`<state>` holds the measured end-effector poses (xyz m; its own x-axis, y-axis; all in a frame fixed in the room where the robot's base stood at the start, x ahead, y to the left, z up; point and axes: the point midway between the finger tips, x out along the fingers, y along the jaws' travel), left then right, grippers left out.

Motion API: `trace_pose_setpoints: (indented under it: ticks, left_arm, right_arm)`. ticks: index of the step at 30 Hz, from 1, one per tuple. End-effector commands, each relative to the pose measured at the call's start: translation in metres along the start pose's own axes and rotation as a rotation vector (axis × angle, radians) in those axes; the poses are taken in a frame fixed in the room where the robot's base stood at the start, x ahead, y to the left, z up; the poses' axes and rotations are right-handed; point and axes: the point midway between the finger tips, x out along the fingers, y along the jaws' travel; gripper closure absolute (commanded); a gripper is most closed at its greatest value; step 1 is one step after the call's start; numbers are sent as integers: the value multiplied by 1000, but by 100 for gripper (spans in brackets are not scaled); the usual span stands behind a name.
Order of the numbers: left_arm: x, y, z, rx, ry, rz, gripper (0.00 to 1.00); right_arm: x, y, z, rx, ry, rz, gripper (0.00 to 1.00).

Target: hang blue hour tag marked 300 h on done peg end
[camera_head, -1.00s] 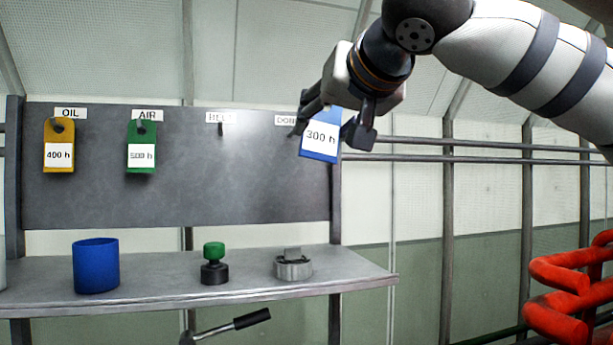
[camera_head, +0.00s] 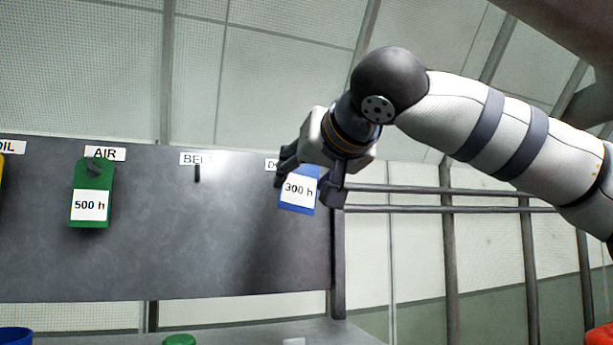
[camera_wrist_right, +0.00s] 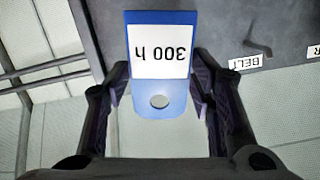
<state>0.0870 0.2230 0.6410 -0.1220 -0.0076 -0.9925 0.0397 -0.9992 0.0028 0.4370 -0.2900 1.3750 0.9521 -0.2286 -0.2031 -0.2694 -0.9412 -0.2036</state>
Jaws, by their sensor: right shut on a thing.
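The blue hour tag (camera_head: 299,204), with a white 300 h label, is held by my right gripper (camera_head: 307,184) at the right end of the grey board. In the right wrist view the tag (camera_wrist_right: 160,18) sits between the fingers of the gripper (camera_wrist_right: 160,88), and its round hole shows clear, with no peg seen through it. The DONE label (camera_head: 271,164) is partly covered by the gripper. The done peg is hidden behind gripper and tag, so I cannot tell their gap. My left gripper is not in view.
The grey board (camera_head: 150,255) also carries a bare BELT peg (camera_head: 197,173) and a green 500 h tag (camera_head: 92,178) on the AIR peg. A yellow tag is cut off at the left edge. Horizontal rails (camera_head: 430,190) run right of the board. A shelf lies below.

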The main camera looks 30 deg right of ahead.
Motion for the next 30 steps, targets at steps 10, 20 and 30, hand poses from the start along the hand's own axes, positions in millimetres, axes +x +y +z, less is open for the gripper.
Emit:
trace_pose_setpoints:
  ticks: [10, 20, 30]
  left_arm:
    - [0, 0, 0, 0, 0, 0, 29]
    - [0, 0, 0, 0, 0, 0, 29]
    - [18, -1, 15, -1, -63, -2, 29]
  right_arm:
    - [28, 0, -2, -2, -2, 2, 73]
    - [54, -1, -5, -2, -1, 2, 73]
    - [86, -2, -4, -3, -8, 4, 85]
